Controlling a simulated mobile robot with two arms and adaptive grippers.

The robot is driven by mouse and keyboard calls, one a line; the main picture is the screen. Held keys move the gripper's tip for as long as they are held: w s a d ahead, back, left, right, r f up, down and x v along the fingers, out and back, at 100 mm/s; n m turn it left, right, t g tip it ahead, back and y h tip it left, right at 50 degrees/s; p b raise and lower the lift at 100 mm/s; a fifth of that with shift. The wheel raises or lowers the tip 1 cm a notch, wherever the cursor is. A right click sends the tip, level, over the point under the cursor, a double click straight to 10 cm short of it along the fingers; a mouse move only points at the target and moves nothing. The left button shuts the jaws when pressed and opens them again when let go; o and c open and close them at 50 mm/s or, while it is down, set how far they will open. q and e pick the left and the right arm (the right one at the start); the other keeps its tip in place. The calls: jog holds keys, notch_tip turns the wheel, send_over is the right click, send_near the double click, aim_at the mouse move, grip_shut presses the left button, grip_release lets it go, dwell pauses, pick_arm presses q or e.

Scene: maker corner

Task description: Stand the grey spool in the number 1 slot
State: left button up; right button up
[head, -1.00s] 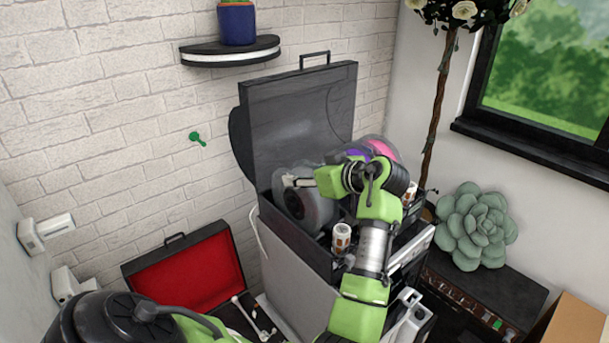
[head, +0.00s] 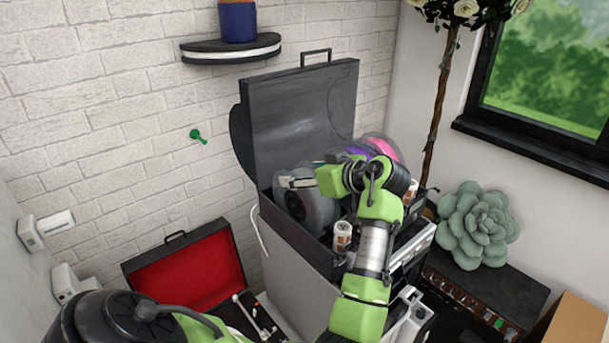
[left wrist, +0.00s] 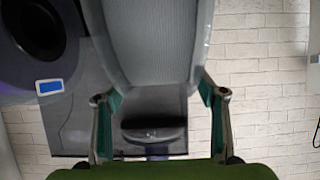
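The grey spool (head: 310,208) stands upright at the left end of the open black case (head: 300,239) in the head view. Its lower part is hidden behind the case's front wall. My left gripper (head: 295,182) reaches in from the right at the spool's upper part. In the left wrist view the spool (left wrist: 155,45) fills the upper middle, and the fingers (left wrist: 160,97) lie against both of its sides, shut on it. The slot numbers and the spool's base cannot be seen. My right gripper is not in view.
A purple spool (head: 357,152) and a pink spool (head: 384,147) stand to the right in the case. A small white-capped jar (head: 342,237) is at its front. The raised lid (head: 300,110) stands behind. An open red-lined case (head: 185,275) lies at lower left.

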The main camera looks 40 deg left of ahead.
pick_arm(q)
jog(key=shift+d+f, duration=0.1)
jog(key=shift+f, duration=0.2)
notch_tip(320, 180, up, 10)
jog(key=shift+r, duration=0.25)
jog(key=shift+f, duration=0.1)
dwell(0.7)
